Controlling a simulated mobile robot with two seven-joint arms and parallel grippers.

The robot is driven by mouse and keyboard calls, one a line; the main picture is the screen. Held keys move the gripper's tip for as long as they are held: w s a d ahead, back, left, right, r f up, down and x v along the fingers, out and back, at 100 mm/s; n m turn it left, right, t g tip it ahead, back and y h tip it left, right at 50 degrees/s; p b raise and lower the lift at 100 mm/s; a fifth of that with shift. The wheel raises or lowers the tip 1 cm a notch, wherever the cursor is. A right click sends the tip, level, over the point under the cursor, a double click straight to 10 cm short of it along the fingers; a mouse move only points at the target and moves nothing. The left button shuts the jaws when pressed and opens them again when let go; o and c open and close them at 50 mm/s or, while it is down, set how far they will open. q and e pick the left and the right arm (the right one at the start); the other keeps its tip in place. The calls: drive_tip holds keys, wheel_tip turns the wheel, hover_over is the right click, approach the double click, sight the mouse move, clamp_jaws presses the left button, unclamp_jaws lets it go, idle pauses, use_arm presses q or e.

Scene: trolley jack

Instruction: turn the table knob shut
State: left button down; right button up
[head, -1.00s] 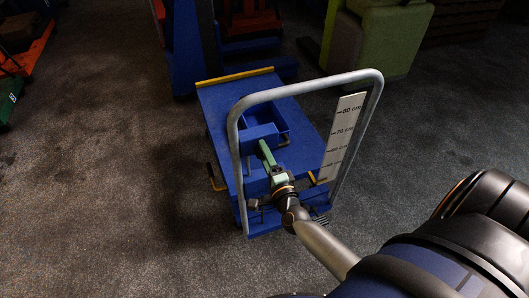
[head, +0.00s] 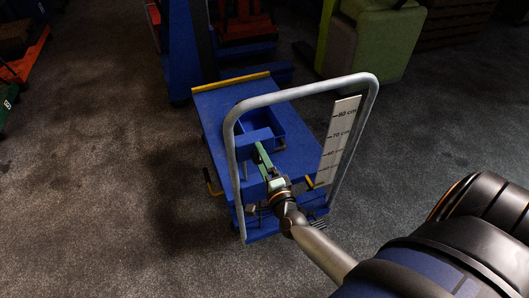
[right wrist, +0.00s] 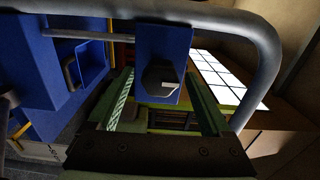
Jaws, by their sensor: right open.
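The blue lift table (head: 222,108) stands on the floor in the middle of the head view, with a grey tubular handle (head: 300,90) at its near end. In the right wrist view a dark faceted knob (right wrist: 160,80) sits on a blue plate (right wrist: 163,42). My right gripper (head: 261,158) is at the handle end of the table. In the wrist view the gripper (right wrist: 163,95) is open, with one finger on each side of the knob in the picture. I cannot tell whether the fingers reach around it. In the head view the knob cannot be made out. My left gripper is not in view.
A blue open bin (head: 262,122) is on the table top. A white height scale (head: 338,138) hangs at the handle's right side. Blue machinery (head: 186,55) and a green seat-like block (head: 378,45) stand behind. The floor left of the table is clear.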

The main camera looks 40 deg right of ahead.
drive_tip(key=v, duration=1.2)
drive_tip(key=shift+s, duration=0.25)
